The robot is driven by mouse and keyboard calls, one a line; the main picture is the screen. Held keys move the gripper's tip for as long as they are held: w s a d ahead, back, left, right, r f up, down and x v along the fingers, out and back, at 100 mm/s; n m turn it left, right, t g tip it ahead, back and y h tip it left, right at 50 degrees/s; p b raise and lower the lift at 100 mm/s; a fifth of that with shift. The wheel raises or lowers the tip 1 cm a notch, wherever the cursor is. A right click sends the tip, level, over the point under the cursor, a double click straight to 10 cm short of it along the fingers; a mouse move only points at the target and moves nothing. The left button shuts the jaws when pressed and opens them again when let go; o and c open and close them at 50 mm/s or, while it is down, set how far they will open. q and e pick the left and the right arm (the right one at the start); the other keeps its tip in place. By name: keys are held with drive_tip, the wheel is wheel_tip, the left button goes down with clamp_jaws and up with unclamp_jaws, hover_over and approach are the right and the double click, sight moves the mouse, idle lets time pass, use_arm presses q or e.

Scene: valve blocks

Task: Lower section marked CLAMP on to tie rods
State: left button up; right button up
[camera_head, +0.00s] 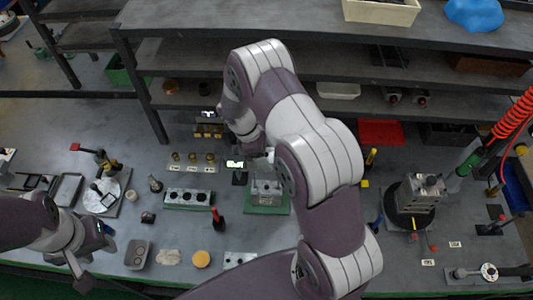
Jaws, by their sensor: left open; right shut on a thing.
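My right arm arches over the middle of the bench, and its gripper (264,160) points down, largely hidden by my own arm. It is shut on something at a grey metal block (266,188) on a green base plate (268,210). I cannot tell where the held section ends and the block below begins. No CLAMP marking is legible, and the tie rods cannot be made out. My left gripper (82,282) is open and empty at the lower left, near the bench's front edge.
A grey block stack (424,192) stands on a dark round stand at right. A tray with round holes (188,198) and a red-handled tool (217,218) lie left of the green plate. A small lit display (235,164) stands behind. Shelves (200,52) line the back.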

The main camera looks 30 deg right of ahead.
drive_tip(key=f+b, duration=0.2)
drive_tip(key=f, duration=0.1)
drive_tip(key=shift+s+d+f, duration=0.1)
drive_tip(key=shift+s+d, duration=0.05)
drive_tip(key=shift+s, duration=0.2)
drive_tip(key=shift+f+b, duration=0.35)
drive_tip(key=shift+w+f, duration=0.1)
drive_tip(key=shift+f, duration=0.15)
drive_tip(key=shift+w, duration=0.1)
drive_tip(key=shift+f+b, duration=3.35)
drive_tip(key=shift+f, duration=1.1)
